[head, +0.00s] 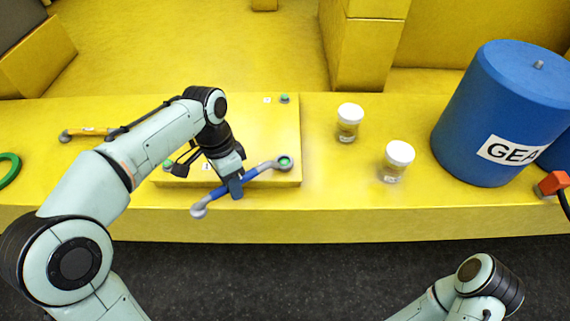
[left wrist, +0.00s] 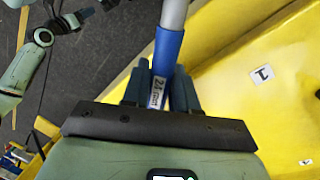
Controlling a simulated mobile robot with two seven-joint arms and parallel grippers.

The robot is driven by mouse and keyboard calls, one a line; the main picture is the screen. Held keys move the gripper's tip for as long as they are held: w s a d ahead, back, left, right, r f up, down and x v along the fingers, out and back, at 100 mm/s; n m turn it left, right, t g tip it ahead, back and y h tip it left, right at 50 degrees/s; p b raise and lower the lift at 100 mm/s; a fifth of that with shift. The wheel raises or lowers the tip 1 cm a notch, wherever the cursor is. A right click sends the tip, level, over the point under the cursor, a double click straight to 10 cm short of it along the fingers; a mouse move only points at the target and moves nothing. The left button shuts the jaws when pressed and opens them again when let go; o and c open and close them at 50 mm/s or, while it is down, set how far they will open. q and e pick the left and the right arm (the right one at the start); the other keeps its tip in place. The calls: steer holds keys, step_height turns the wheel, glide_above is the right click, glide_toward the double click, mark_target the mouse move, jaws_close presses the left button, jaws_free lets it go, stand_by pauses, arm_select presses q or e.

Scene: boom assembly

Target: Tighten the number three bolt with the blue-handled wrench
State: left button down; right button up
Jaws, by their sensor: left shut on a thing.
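The blue-handled wrench (head: 262,174) lies slantwise over the front edge of a raised yellow plate (head: 240,125). My left gripper (head: 235,187) is shut on its blue handle, also seen in the left wrist view (left wrist: 166,55) with a "24 mm" label. The wrench's right end is at a green bolt (head: 285,161) at the plate's front right corner and appears to surround it. Other green bolts sit at the back right (head: 285,98) and front left (head: 168,165). The number labels are too small in the head view to tell which bolt is three.
A yellow-handled wrench (head: 88,132) and a green ring (head: 8,168) lie at left. Two white-lidded jars (head: 349,122) (head: 396,161) and a large blue drum (head: 500,115) stand right of the plate. A red object (head: 553,183) is at far right. The table's front edge is close.

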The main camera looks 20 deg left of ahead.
arm_select(q)
steer(key=shift+s+d+n, duration=0.3)
steer(key=shift+d, duration=0.05)
arm_select(e)
steer(key=shift+s+f, duration=0.15)
steer(key=shift+f, duration=0.05)
arm_select(q)
steer(key=shift+w+r+p, duration=0.1)
steer(key=shift+r+p, duration=1.25)
steer(key=shift+r, duration=0.65)
arm_select(e)
steer(key=shift+w+r, duration=0.55)
steer(key=shift+r, duration=0.35)
steer(key=shift+w+r, duration=0.55)
steer(key=shift+r, duration=0.35)
